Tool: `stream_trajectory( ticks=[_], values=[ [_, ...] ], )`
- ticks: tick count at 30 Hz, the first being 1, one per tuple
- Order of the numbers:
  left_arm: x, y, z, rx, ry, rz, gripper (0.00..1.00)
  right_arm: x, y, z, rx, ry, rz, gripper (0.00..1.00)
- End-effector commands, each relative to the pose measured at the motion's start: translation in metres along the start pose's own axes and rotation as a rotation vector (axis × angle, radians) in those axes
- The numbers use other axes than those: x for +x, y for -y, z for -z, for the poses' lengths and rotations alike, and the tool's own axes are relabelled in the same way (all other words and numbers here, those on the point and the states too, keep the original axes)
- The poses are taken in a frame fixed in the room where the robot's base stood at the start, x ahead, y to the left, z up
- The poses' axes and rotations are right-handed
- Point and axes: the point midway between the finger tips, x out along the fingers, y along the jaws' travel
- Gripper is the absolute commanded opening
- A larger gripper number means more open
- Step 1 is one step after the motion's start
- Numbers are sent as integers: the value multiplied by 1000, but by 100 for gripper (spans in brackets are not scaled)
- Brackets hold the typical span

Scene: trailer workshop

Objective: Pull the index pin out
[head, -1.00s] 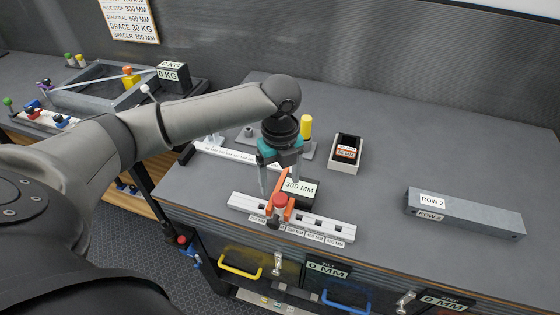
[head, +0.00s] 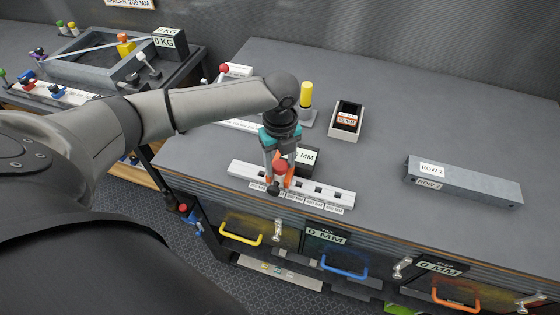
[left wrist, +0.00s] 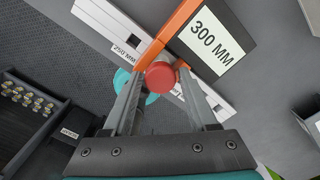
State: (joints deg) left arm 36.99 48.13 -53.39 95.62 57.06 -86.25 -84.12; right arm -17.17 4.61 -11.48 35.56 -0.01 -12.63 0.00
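The index pin's red knob (head: 281,167) stands on an orange slider (left wrist: 178,22) on the white slotted rail (head: 240,170) near the bench's front edge. My left gripper (head: 279,172) is lowered over it. In the left wrist view the red knob (left wrist: 160,75) lies between the two fingertips, with a small gap on each side, so the gripper is open around it. The pin's shaft below the knob is hidden. A dark block with a "300 MM" label (left wrist: 210,42) sits beside the slider. My right gripper is not in view.
A yellow-topped post (head: 306,95) and a small open tray (head: 336,133) stand behind the rail. A grey "ROW 2" beam (head: 480,185) lies at right. Drawers with yellow (head: 240,238) and blue (head: 345,271) handles are below the edge. The middle bench top is clear.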

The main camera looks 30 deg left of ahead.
Motion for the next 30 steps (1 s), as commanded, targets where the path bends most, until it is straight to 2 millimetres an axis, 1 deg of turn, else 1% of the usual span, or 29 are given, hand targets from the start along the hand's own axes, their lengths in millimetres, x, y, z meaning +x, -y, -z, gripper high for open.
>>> stream_trajectory(
  ticks=[1, 2, 12, 15, 17, 18, 30],
  values=[
    [0, 0, 0, 0, 0, 0, 52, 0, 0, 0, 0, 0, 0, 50],
    [0, 0, 0, 0, 0, 0, 48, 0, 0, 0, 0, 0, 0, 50],
    [0, 0, 0, 0, 1, 0, 10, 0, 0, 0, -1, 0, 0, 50],
    [0, 0, 0, 0, 1, 0, 0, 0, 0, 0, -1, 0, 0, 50],
    [0, 0, 0, 0, 1, 0, 0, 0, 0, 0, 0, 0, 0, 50],
    [0, 0, 0, 0, 1, 0, 44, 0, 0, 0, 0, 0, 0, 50],
    [0, 0, 0, 0, 1, 1, 0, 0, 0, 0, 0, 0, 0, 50]
  ],
)
